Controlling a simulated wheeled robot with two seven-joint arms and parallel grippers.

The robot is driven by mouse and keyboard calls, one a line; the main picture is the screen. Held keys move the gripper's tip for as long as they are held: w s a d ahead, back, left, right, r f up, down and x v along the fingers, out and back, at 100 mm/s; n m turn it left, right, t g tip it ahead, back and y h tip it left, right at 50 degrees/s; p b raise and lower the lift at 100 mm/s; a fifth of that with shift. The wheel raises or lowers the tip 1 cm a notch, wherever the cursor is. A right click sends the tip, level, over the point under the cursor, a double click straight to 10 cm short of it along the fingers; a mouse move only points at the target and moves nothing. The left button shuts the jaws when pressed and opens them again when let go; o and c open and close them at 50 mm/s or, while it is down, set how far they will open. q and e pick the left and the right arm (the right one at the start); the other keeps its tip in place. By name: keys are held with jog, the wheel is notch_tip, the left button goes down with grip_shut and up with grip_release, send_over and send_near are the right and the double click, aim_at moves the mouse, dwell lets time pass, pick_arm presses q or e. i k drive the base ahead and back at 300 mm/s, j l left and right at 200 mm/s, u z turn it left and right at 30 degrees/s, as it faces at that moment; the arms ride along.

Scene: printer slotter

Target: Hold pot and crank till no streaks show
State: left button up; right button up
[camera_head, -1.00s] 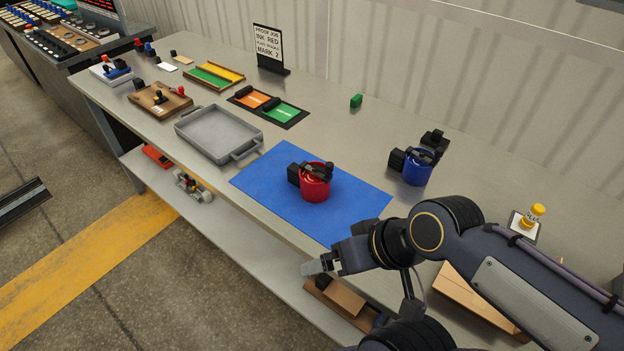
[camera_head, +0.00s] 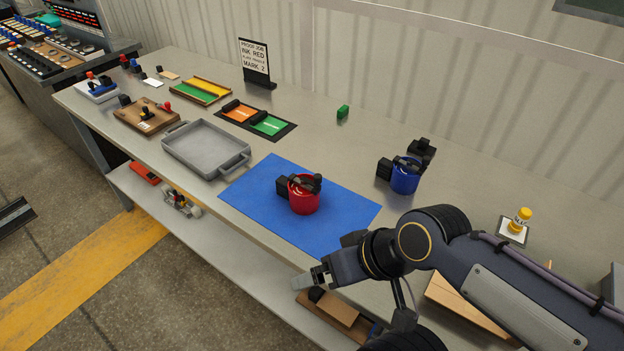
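A red pot (camera_head: 304,200) with a black crank on top and a black block at its left side stands upright on a blue mat (camera_head: 345,213). A blue pot (camera_head: 405,180) with similar black crank parts stands on the bare bench to the right. My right gripper (camera_head: 308,281) is at the bench's front edge, below and apart from the red pot. It touches neither pot, and its finger gap is too small to make out. My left gripper is out of view. Streaks inside the pots cannot be seen.
A grey tray (camera_head: 205,170) lies left of the mat. An orange and green pad holder (camera_head: 254,121) and a sign (camera_head: 256,62) reading INK RED and MARK 2 are behind. A yellow-capped bottle (camera_head: 520,220) stands at right. The bench between the pots is clear.

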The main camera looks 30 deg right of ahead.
aim_at(317, 181)
jog(key=z, duration=1.45)
jog(key=i+j+z, duration=0.25)
jog(key=j, duration=0.2)
jog(key=j+z, duration=0.25)
jog(key=j, duration=0.2)
jog(key=i+j+z, duration=0.25)
jog(key=j, duration=0.3)
jog(key=k+l, duration=0.05)
jog(key=k, duration=0.05)
